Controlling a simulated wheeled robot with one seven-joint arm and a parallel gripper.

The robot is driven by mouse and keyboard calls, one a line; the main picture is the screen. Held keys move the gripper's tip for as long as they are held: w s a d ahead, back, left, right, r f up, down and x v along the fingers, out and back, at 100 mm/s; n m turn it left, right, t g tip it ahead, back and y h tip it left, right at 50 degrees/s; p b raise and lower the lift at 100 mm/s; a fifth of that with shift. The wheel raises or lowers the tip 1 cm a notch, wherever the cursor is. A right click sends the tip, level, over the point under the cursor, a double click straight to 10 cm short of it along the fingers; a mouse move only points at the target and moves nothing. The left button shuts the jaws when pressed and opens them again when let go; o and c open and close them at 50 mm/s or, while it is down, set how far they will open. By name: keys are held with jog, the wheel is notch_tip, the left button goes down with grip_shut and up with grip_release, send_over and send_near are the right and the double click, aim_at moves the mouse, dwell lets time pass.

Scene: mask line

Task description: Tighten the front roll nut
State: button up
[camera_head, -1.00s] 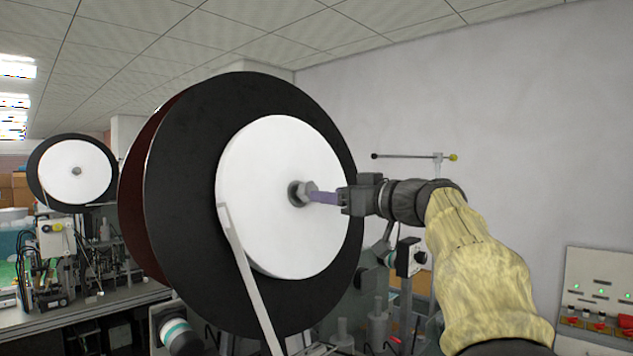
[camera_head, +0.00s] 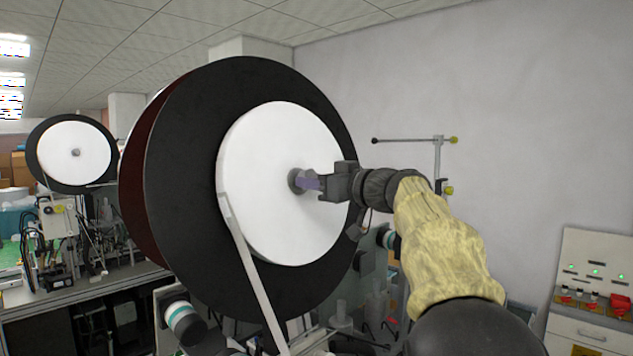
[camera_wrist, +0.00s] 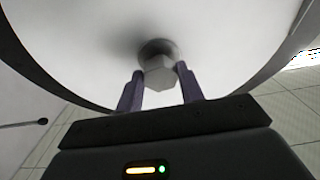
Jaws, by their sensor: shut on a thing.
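The front roll (camera_head: 255,90) is a large black-flanged reel with a white disc (camera_head: 270,235) on its face. The grey hexagonal nut (camera_wrist: 160,76) sits at the disc's centre, in front of a dark round collar (camera_wrist: 157,48). My gripper (camera_head: 310,183) reaches in from the right, and its purple fingers are at the nut. In the wrist view, one finger (camera_wrist: 130,93) is on each side of the nut, and the jaws are shut on it. In the head view the fingers hide most of the nut.
A second reel (camera_head: 75,153) stands above a bench with machinery (camera_head: 65,235) at the left. A light bar (camera_head: 250,270) slants across the front roll's lower face. A thin rod on a stand (camera_head: 438,160) rises behind my arm. A control panel (camera_head: 597,280) stands at the lower right.

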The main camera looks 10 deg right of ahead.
jog(key=shift+s+m+b, duration=0.1)
jog(key=shift+m+b, duration=0.4)
jog(key=shift+m, duration=0.1)
jog(key=m+h+p, duration=0.1)
jog(key=m, duration=0.4)
jog(key=m+h, duration=0.1)
jog(key=m, duration=0.4)
jog(key=r+m+h+p, duration=0.1)
jog(key=m+h, duration=0.1)
jog(key=m, duration=0.3)
jog(key=shift+s+a+p, duration=0.1)
jog(key=shift+a+p, duration=0.2)
jog(key=shift+p, duration=0.05)
jog(key=m+p, duration=0.4)
jog(key=m, duration=0.1)
jog(key=shift+r+g+h, duration=0.2)
jog(key=shift+g+h, duration=0.2)
jog(key=shift+f+m+g+p, duration=0.1)
jog(key=shift+m+g+p, duration=0.3)
jog(key=shift+m, duration=0.8)
jog(key=shift+f+m+g+p, duration=0.15)
jog(key=shift+m+p, duration=0.4)
jog(key=shift+m, duration=0.65)
jog(key=o, duration=1)
